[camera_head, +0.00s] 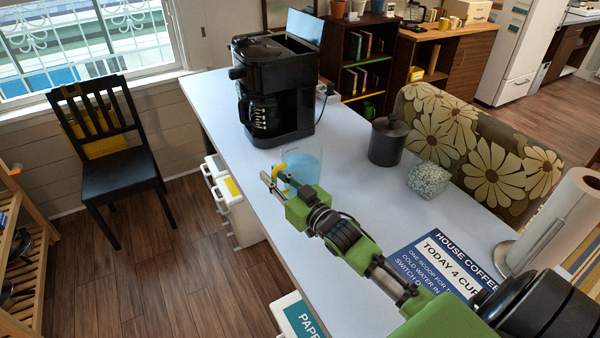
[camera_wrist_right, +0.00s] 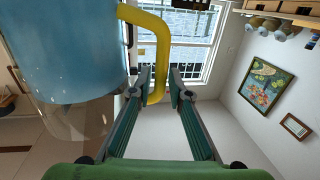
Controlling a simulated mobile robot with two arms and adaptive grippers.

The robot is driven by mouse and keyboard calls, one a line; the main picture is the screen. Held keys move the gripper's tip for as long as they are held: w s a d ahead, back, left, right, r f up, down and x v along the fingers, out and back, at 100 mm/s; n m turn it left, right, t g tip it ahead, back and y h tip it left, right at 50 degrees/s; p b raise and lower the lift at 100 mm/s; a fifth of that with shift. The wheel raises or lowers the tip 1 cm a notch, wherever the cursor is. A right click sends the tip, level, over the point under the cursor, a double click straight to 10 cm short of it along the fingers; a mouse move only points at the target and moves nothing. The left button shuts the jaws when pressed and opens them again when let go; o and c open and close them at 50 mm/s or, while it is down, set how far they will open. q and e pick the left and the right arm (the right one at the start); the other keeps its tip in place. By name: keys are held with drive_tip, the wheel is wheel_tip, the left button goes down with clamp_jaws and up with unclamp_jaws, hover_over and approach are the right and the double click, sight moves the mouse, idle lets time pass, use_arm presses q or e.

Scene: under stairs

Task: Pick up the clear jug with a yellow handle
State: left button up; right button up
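The clear jug (camera_head: 306,162) stands on the white counter, with blue contents in it. It also fills the upper left of the right wrist view (camera_wrist_right: 65,50). Its yellow handle (camera_wrist_right: 156,40) faces my right gripper. My right gripper (camera_wrist_right: 159,88) has its two fingers on either side of the handle's lower end, with small gaps showing; it looks open around the handle. In the head view the right gripper (camera_head: 274,178) is at the jug's near left side and partly hides the handle. My left gripper is not in view.
On the counter (camera_head: 225,105) stand a black coffee maker (camera_head: 272,90) behind the jug, a dark lidded canister (camera_head: 388,141), a glass of pebbles (camera_head: 428,180) and a paper towel roll (camera_head: 560,225). A blue coffee sign (camera_head: 440,262) lies near my right arm. A black chair (camera_head: 108,140) stands left.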

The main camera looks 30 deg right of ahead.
clamp_jaws()
drive_tip(key=shift+r, duration=0.3)
